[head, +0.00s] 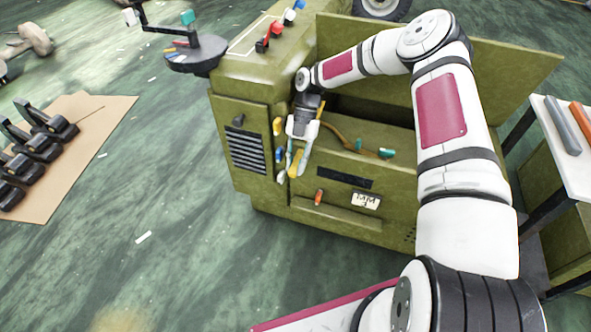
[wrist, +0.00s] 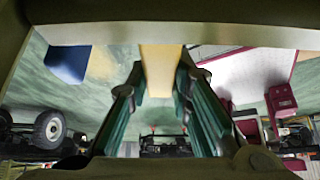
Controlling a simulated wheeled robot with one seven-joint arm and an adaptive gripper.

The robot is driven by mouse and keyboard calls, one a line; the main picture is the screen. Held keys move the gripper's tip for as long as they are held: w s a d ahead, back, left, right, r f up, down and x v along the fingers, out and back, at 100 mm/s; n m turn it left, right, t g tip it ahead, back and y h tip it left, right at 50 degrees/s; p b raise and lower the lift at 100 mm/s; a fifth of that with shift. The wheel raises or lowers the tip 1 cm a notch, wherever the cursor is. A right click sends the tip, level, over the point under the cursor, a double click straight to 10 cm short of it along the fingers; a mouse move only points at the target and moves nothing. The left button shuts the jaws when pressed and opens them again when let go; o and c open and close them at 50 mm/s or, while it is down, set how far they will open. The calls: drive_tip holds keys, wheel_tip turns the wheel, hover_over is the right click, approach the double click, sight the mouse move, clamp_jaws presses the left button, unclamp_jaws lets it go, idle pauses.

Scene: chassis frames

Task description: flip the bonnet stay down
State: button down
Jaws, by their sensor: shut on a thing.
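My gripper (head: 299,146) is at the front left corner of the olive-green machine, by the open bay. In the wrist view its two fingers (wrist: 160,100) stand on either side of a flat yellow bar (wrist: 163,68) and are shut on it. The bar looks like the bonnet stay; its yellow lower part (head: 297,161) shows just below the fingers in the head view. The fingers hide part of it, and I cannot see where it is hinged.
The olive bonnet panel (head: 500,62) stands raised behind the bay. Coloured tabs (head: 279,154) line the front corner beside my gripper. A hose (head: 338,132) lies in the bay. A white-topped table (head: 570,150) is at right; open floor (head: 150,195) lies left.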

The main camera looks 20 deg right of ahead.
drive_tip(key=shift+r+b, duration=0.15)
drive_tip(key=shift+b, duration=0.15)
drive_tip(key=shift+r+g+y, duration=0.1)
drive_tip(key=shift+g+y, duration=0.2)
drive_tip(key=c, duration=1.4)
unclamp_jaws()
drive_tip(key=shift+c, duration=0.2)
drive_tip(key=v, duration=1.2)
drive_tip(key=shift+s, duration=0.1)
